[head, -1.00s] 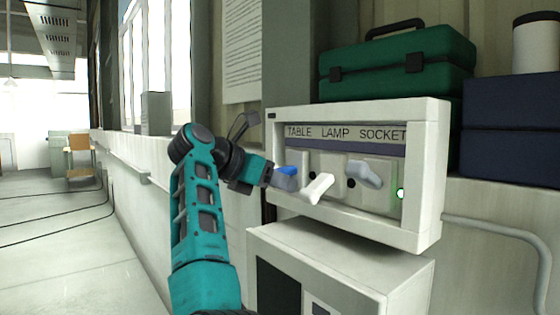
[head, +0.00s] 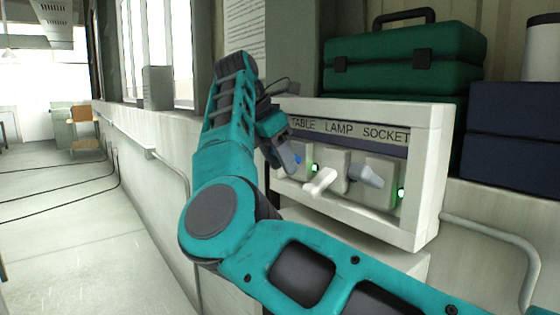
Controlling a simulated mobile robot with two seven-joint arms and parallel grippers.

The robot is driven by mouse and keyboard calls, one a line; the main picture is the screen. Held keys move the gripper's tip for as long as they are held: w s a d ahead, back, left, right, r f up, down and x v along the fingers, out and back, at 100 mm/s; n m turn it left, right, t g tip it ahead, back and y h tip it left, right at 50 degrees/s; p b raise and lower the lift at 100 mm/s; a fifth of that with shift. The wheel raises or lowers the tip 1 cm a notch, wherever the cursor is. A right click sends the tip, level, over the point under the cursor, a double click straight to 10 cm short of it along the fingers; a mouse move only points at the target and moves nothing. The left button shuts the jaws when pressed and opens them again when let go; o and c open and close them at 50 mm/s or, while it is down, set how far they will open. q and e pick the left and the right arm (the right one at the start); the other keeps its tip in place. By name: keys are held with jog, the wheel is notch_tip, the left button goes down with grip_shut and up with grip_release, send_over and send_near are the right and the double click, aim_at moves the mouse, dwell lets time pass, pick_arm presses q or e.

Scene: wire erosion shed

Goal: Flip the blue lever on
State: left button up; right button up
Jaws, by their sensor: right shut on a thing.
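A white switch box (head: 428,215) labelled TABLE, LAMP, SOCKET holds three levers in a row. The blue lever (head: 298,159) is the left one, mostly hidden by my right gripper (head: 289,160). That gripper reaches down to it from the upper left, its grey fingers shut on it. A green light (head: 314,168) glows just right of the blue lever. The white lever (head: 320,181) in the middle juts out toward me. The grey lever (head: 367,176) is on the right, with a lit green light (head: 401,193) beside it. My left gripper is out of view.
A green toolbox (head: 405,62) and dark blue boxes (head: 515,130) stand behind and right of the switch box. A grey pipe (head: 505,237) runs along the wall at right. The floor (head: 75,225) at left is open, with cables on it.

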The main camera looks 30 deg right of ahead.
dwell(0.4)
jog(key=o, duration=1)
jog(key=shift+r, duration=0.1)
jog(key=v, duration=1.2)
jog(key=shift+a+r, duration=0.1)
jog(key=shift+r, duration=0.3)
